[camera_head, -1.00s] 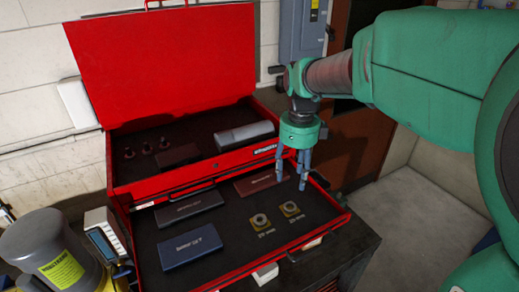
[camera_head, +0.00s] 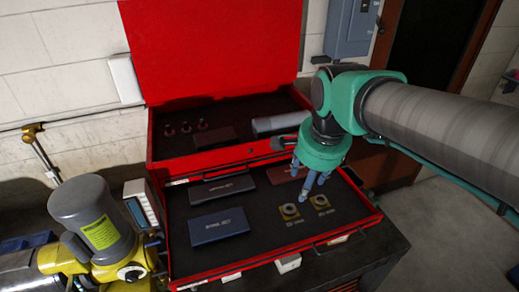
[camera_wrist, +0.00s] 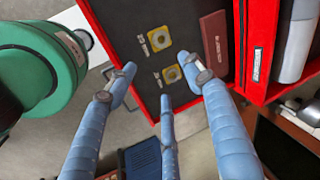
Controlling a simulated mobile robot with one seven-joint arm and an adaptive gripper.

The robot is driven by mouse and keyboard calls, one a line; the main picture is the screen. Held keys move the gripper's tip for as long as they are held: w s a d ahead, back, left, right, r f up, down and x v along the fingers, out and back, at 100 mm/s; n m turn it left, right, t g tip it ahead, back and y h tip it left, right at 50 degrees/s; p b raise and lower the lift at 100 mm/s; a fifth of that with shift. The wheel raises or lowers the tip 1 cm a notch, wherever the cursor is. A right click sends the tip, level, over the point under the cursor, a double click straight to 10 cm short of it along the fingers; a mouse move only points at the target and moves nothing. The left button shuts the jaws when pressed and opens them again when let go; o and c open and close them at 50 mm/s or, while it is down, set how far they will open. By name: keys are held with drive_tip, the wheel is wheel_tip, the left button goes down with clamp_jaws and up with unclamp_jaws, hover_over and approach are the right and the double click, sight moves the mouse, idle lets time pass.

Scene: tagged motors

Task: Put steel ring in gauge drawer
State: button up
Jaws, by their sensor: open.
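The open gauge drawer (camera_head: 262,222) has a dark liner and a red rim, below the upper compartment of the red toolbox. Two grey ring-like parts on yellow square plates lie at its right, the left one (camera_head: 289,211) and the right one (camera_head: 321,202), each by a small printed label. They also show in the wrist view, one higher (camera_wrist: 160,38) and one lower (camera_wrist: 172,74). I cannot tell whether either is the steel ring. My gripper (camera_head: 311,182) is open and empty above the drawer's right part. Its blue fingers (camera_wrist: 158,70) point toward the plates in the wrist view.
The drawer also holds a blue case (camera_head: 219,226), a dark case (camera_head: 222,189) and a maroon box (camera_head: 287,174). The red lid (camera_head: 212,50) stands raised behind. A grey and yellow machine (camera_head: 100,220) stands at the left. A panel (camera_head: 350,28) hangs on the wall.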

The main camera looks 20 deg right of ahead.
drive_tip(key=s+a+n+t, duration=0.2)
drive_tip(key=s+a+n, duration=0.4)
drive_tip(key=n, duration=0.7)
drive_tip(key=shift+r+y, duration=0.15)
drive_tip(key=shift+y, duration=0.15)
drive_tip(key=shift+a, duration=0.1)
wheel_tip(320, 180, down, 10)
drive_tip(key=s+b, duration=0.1)
drive_tip(key=b, duration=0.9)
drive_tip(key=shift+s+t+b, duration=0.25)
drive_tip(key=shift+t+b, duration=0.05)
drive_tip(key=shift+b, duration=0.1)
